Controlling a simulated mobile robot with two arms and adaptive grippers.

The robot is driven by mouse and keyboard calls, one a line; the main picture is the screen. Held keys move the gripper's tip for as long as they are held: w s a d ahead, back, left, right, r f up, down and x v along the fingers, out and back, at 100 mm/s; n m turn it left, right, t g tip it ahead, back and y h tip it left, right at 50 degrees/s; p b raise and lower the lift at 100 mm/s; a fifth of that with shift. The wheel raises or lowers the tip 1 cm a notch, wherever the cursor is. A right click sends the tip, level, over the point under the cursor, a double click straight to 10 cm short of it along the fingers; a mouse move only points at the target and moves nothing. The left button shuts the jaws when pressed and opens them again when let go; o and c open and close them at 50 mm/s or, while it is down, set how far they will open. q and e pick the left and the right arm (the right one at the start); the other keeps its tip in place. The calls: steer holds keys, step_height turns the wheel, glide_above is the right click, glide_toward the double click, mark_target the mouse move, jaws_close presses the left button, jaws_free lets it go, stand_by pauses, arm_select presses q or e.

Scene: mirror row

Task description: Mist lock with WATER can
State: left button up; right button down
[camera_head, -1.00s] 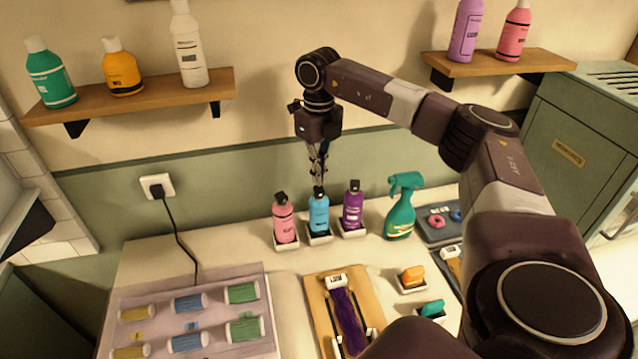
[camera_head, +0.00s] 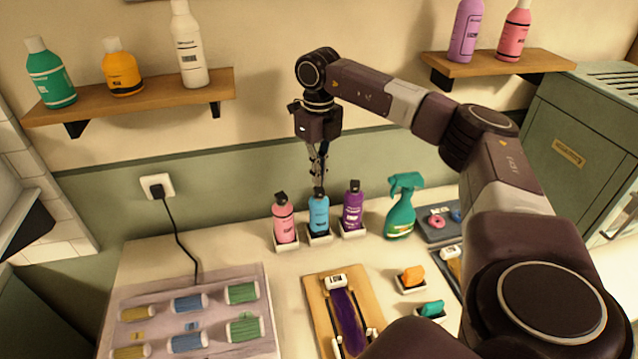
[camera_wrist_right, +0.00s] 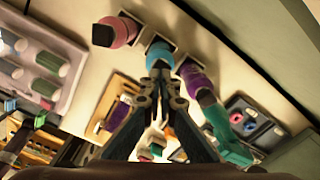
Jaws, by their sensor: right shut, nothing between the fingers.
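A purple hair lock (camera_head: 348,318) lies clamped on a wooden board (camera_head: 318,308) on the counter. Behind it a pink bottle (camera_head: 284,222), a blue bottle (camera_head: 319,216) and a purple bottle (camera_head: 353,210) stand upright in white holders. A green spray bottle (camera_head: 401,212) stands to their right. I cannot read which one is marked WATER. My right gripper (camera_head: 318,180) points down, shut and empty, right at the top of the blue bottle. In the right wrist view its fingertips (camera_wrist_right: 160,70) overlap the blue bottle (camera_wrist_right: 159,52); contact is unclear. My left gripper is out of view.
A tray (camera_head: 200,273) of colored rollers lies at the left, near a plugged-in cord (camera_head: 176,235). Orange (camera_head: 412,275) and teal (camera_head: 433,308) items sit in small holders at the right. Wall shelves (camera_head: 140,100) hold more bottles. My right arm spans the right side.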

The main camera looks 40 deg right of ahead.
mark_target(319, 189)
steer(key=shift+f+b, duration=0.6)
steer(key=shift+f, duration=0.55)
steer(key=shift+r, duration=0.1)
step_height(319, 189, up, 7)
steer(key=p, duration=0.6)
stand_by(0.4)
stand_by(0.5)
